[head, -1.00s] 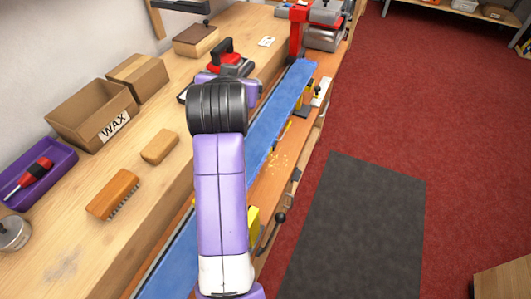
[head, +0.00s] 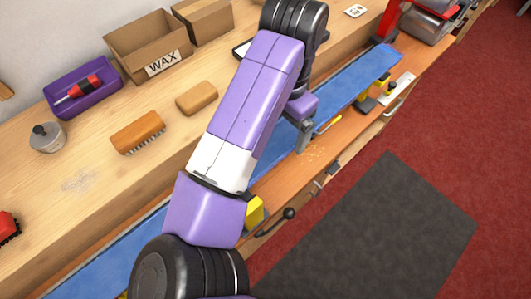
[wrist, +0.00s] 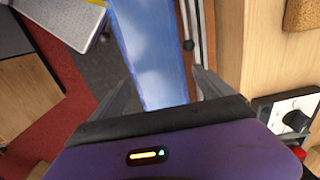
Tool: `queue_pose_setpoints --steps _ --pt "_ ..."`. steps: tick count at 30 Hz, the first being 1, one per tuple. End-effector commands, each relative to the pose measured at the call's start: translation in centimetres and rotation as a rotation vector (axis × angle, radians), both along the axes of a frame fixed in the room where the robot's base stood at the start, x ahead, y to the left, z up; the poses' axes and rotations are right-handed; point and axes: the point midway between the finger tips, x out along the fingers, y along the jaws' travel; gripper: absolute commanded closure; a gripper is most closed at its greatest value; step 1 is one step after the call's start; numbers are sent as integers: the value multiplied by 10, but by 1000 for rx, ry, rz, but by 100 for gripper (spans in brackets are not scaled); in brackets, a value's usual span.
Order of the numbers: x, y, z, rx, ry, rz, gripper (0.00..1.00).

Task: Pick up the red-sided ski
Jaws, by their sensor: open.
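A long ski (head: 345,85) lies along the bench with its blue face up, running from the lower left to the red vise at the upper right. My arm hides part of its middle. I cannot clearly make out a red side edge on it. In the wrist view the ski (wrist: 150,45) passes between the open fingers of my gripper (wrist: 160,88). The fingers hold nothing, and I cannot tell how far above the ski they are.
Yellow-topped supports (head: 254,212) stand along the ski's near side. A black-knobbed lever (head: 288,214) sticks out at the bench front. A brush (head: 138,132), a cork block (head: 196,98), a WAX box (head: 150,48) and a purple tray (head: 82,88) sit behind. The grey mat (head: 385,225) is clear.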

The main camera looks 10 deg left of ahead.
Motion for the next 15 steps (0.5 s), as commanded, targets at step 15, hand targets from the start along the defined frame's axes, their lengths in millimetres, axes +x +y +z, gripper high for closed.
queue_pose_setpoints --steps 15 --pt "-5 1 -61 -1 1 2 10"
